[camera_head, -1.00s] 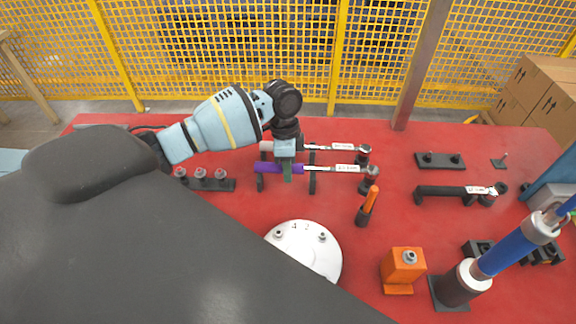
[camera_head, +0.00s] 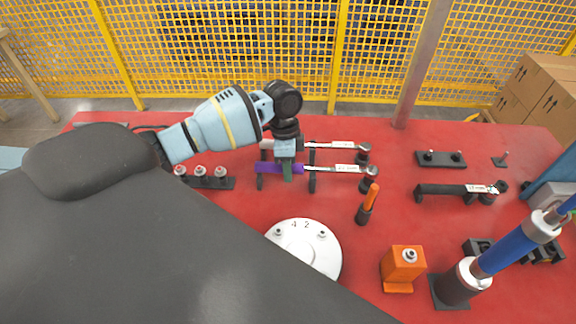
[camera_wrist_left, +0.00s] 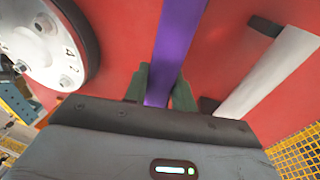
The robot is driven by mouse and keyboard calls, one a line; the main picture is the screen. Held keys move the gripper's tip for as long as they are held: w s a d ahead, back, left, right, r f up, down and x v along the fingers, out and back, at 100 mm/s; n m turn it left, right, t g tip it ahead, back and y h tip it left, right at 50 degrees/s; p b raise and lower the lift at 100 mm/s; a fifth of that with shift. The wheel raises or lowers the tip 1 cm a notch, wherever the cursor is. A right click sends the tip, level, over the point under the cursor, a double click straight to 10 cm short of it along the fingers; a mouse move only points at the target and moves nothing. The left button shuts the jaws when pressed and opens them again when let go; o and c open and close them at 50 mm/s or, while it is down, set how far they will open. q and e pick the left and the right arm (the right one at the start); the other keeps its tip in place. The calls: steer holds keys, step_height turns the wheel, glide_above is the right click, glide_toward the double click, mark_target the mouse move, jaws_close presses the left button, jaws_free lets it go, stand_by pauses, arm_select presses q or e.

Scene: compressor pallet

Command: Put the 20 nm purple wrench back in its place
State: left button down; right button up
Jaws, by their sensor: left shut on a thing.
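The purple wrench (camera_head: 270,168) has a purple handle and a silver shaft that runs right to a dark head. It lies across two black holder brackets (camera_head: 312,182) on the red table, in front of a white-handled wrench (camera_head: 330,146). My left gripper (camera_head: 287,174) points down over the purple handle and is shut on it. In the left wrist view the purple handle (camera_wrist_left: 172,50) passes between the green fingers, with the white handle (camera_wrist_left: 275,72) to the right. I cannot tell whether the wrench fully touches the brackets. My right gripper is not in view.
A black-handled wrench (camera_head: 450,189) lies on its own holder at right. An orange-handled tool (camera_head: 368,203), an orange block (camera_head: 404,265) and a white round plate (camera_head: 320,262) stand in front. A rack of sockets (camera_head: 212,184) is at left. A yellow fence (camera_head: 230,55) stands behind.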

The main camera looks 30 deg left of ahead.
arm_select(q)
steer(key=shift+f, duration=0.6)
steer(key=c, duration=1.1)
jaws_free()
steer(key=shift+f, duration=0.15)
steer(key=v, duration=0.8)
steer(key=shift+d, duration=0.1)
